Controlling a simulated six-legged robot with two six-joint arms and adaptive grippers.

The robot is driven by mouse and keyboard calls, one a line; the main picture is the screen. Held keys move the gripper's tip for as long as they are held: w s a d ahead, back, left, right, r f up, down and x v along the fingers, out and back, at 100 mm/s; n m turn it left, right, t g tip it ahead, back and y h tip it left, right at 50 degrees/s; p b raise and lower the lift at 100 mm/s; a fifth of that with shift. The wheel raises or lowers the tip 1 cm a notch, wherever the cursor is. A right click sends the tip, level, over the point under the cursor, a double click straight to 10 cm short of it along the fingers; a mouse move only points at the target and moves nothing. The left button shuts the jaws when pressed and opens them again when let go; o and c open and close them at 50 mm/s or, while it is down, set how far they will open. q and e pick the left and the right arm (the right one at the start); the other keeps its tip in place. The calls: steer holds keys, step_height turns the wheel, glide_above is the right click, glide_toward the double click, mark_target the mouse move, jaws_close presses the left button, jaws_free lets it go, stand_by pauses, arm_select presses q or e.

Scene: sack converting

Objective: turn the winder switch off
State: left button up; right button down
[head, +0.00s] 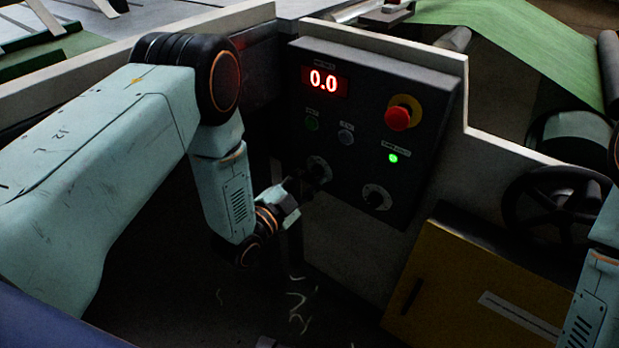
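A dark control panel (345,105) carries two rotary switches along its bottom. The left rotary switch (319,168) has my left gripper (303,186) right at it, and the dark fingers partly cover it. I cannot tell whether the fingers touch or grip it, or whether they are open. The right rotary switch (376,197) stands clear of the gripper. The labels are too small to read, so I cannot tell which one is the winder switch. A green lamp (393,158) is lit above the right switch. My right gripper is out of view.
The panel has a red display (323,82) reading 0.0, a red mushroom button (397,118) and two small buttons. A black handwheel (556,201) and a yellow cabinet (465,285) stand at right. Green sheet (510,40) runs over rollers behind. Pale scraps lie on the floor.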

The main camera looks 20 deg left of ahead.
arm_select(q)
jaws_close()
steer(key=n+p, duration=0.1)
steer(key=n, duration=0.2)
steer(key=shift+n+p, duration=0.3)
steer(key=shift+n, duration=0.1)
steer(key=n+p, duration=0.1)
steer(key=n, duration=0.3)
steer(key=shift+n, duration=0.4)
steer(key=shift+s+f, duration=0.1)
stand_by(0.3)
steer(key=shift+o, duration=0.6)
jaws_free()
